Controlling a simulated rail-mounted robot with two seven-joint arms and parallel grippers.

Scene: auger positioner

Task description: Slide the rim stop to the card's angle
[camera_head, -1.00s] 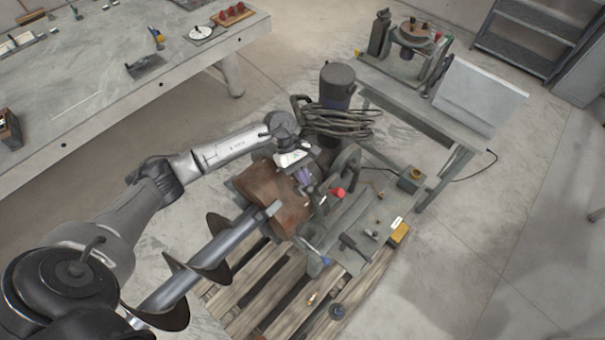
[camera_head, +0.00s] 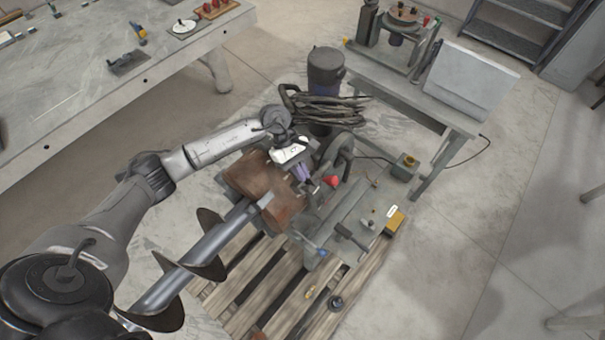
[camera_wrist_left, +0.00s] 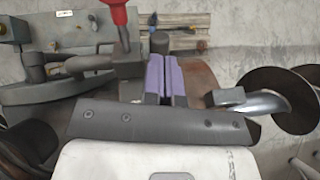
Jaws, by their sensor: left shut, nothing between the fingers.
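The positioner's dark round wheel (camera_head: 344,158) stands beside a brown block (camera_head: 262,180). A red-handled part (camera_head: 332,181) sits near its rim; the red handle (camera_wrist_left: 119,12) also shows at the top of the left wrist view. I cannot tell for sure which part is the rim stop. My left gripper (camera_head: 306,176), with purple fingers, is shut and empty just left of the red handle. In the left wrist view its fingers (camera_wrist_left: 165,78) lie together, right of the grey curved rim (camera_wrist_left: 50,92). No readable angle card shows. My right gripper is not in view.
The auger (camera_head: 205,245), a steel shaft with dark flights, extends to the lower left over a wooden pallet (camera_head: 285,292). A yellow box (camera_head: 395,223) with a white label is at the fixture's right. A coiled cable (camera_head: 325,105) hangs behind. Open floor lies to the right.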

